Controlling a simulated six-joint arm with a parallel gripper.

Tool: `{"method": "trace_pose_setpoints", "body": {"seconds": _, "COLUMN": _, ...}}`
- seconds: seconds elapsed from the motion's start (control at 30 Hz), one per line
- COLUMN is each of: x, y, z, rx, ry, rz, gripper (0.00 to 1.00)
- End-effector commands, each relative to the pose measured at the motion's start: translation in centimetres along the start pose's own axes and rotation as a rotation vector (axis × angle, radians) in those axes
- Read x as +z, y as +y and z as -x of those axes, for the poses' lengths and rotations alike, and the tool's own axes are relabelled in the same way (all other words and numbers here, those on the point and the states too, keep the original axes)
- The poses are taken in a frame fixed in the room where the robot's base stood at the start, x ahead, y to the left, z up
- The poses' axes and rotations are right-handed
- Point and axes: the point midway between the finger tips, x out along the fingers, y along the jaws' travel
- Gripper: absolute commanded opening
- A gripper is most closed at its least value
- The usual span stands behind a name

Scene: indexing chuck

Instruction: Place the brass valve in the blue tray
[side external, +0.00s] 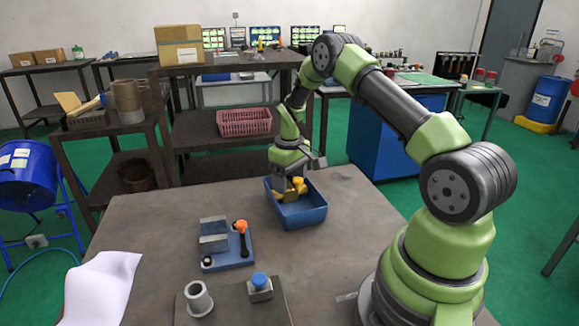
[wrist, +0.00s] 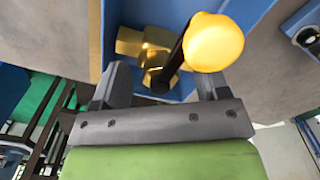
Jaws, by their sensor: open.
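The brass valve (side external: 291,193) is inside the blue tray (side external: 302,217) on the table. In the wrist view, the brass valve (wrist: 158,50) shows its gold body and a dark stem ending in a round yellow knob. The blue tray (wrist: 255,18) surrounds it there. My gripper (side external: 289,182) is low over the tray, with its fingers at the valve. In the wrist view, my gripper (wrist: 166,76) has its two fingers spread wide, with the valve's stem and lower body between and beyond them. I cannot tell whether the valve rests on the tray floor.
A blue fixture plate (side external: 232,258) with grey blocks and an orange-topped lever (side external: 241,228) stands left of the tray. Nearer are a pale flanged sleeve (side external: 198,299) and a blue-capped block (side external: 260,287) on a dark plate. A white sheet (side external: 102,287) hangs at the left edge.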

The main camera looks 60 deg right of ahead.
Motion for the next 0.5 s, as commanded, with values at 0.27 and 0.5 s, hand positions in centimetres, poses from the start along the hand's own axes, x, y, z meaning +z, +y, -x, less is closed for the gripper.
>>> {"method": "trace_pose_setpoints", "body": {"seconds": 0.27, "x": -0.1, "y": 0.1, "z": 5.3, "rx": 0.003, "ry": 0.007, "rz": 0.000, "gripper": 0.68}}
{"method": "trace_pose_setpoints", "body": {"seconds": 0.5, "x": -0.1, "y": 0.0, "z": 10.0, "rx": 0.002, "ry": 0.005, "rz": 0.000, "gripper": 0.68}}
